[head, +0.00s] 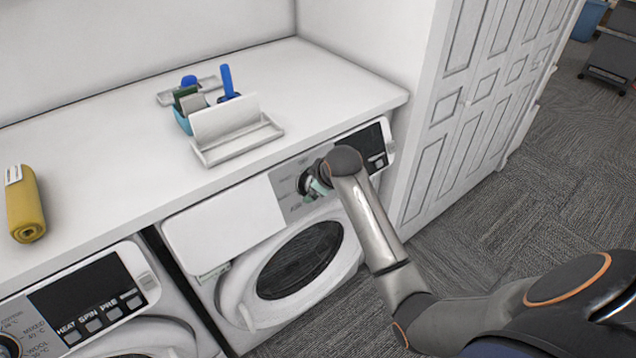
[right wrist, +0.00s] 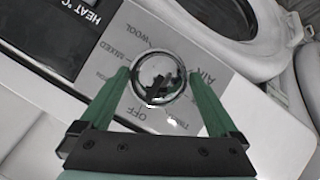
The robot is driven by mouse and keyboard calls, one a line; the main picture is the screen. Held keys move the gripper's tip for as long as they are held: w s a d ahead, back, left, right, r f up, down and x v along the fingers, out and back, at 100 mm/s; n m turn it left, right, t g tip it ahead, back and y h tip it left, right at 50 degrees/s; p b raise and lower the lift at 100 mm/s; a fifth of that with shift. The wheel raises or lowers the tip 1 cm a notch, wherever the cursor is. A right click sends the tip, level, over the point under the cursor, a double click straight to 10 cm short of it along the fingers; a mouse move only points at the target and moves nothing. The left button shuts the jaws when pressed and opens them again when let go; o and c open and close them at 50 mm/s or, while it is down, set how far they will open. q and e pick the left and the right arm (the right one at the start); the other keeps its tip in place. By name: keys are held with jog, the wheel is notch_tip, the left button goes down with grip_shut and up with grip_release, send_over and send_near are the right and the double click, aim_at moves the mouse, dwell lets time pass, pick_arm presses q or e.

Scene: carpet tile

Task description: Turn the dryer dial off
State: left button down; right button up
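The dryer (head: 225,240) is the right-hand white machine under the counter, its round door closed. Its chrome dial (right wrist: 158,78) sits in the grey panel in the right wrist view, ringed by labels including WOOL, MIXED, AIR and OFF, upside down there. A pointer on the dial cannot be made out. My right gripper (right wrist: 159,77) has its two green fingers apart, one on each side of the dial, with narrow gaps showing. In the head view my right gripper (head: 318,187) is at the dryer's panel and partly hides the dial. My left gripper is not in view.
A second machine with a dial and buttons (head: 92,318) stands at the left. The white counter (head: 110,150) above holds a rolled yellow towel (head: 25,208) and a white tray (head: 240,146) with a box of brushes.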

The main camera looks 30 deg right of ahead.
jog(key=shift+r, duration=0.1)
jog(key=v, duration=1.2)
jog(key=shift+r, duration=0.15)
jog(key=shift+s+a, duration=0.1)
jog(key=shift+s, duration=0.05)
jog(key=s+a+f, duration=0.2)
jog(key=a+f, duration=0.1)
jog(key=f, duration=0.7)
jog(key=s+a+f+m+t+y, duration=0.1)
jog(key=s+a+f+y, duration=0.1)
jog(key=s+a+f, duration=0.4)
jog(key=s+a+f+m+y, duration=0.2)
jog(key=s+a+f, duration=0.4)
jog(key=s+f, duration=0.4)
jog(key=shift+s+t, duration=0.4)
jog(key=shift+s, duration=0.45)
jog(key=shift+a, duration=0.1)
